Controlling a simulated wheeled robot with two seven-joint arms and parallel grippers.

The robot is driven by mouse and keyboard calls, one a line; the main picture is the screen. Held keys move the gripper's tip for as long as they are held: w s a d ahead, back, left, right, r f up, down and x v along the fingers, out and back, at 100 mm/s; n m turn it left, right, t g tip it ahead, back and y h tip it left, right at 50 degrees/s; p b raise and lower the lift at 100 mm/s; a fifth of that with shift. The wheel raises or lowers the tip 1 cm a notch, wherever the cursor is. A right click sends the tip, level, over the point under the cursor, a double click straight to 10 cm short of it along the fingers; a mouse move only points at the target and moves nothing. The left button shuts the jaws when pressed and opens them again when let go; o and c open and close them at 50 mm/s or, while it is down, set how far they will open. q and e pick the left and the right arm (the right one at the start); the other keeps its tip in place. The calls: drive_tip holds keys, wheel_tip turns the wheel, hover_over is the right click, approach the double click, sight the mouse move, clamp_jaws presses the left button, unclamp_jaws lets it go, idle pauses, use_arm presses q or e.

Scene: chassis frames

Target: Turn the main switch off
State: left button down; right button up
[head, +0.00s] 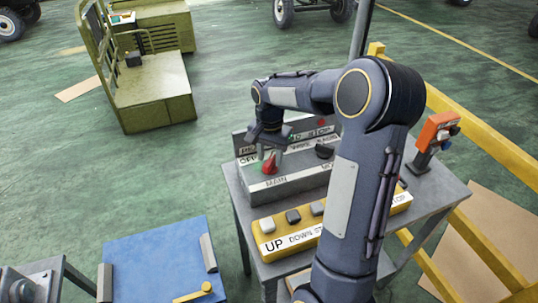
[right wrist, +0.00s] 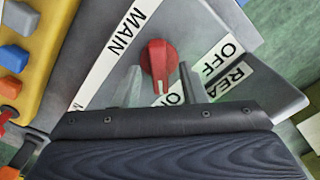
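The main switch is a red rotary knob (head: 269,164) on the sloped face of a grey control box (head: 290,183), above a MAIN label. In the right wrist view the red knob (right wrist: 158,60) stands upright in the picture, and its white mark points down toward the partly hidden ON label. The OFF label (right wrist: 222,62) is to its right. My right gripper (head: 270,152) is at the knob. Its two fingers (right wrist: 160,82) are apart, one on each side of the knob, with small gaps seemingly visible. My left gripper is out of view.
A yellow button box (head: 262,226) with UP and DOWN labels sits in front of the grey box on a metal table (head: 238,195). A black knob (head: 324,150) is right of the red one. An orange device (head: 436,132) and yellow rail (head: 470,130) stand at the right.

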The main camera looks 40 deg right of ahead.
drive_tip(key=shift+f, duration=0.3)
clamp_jaws()
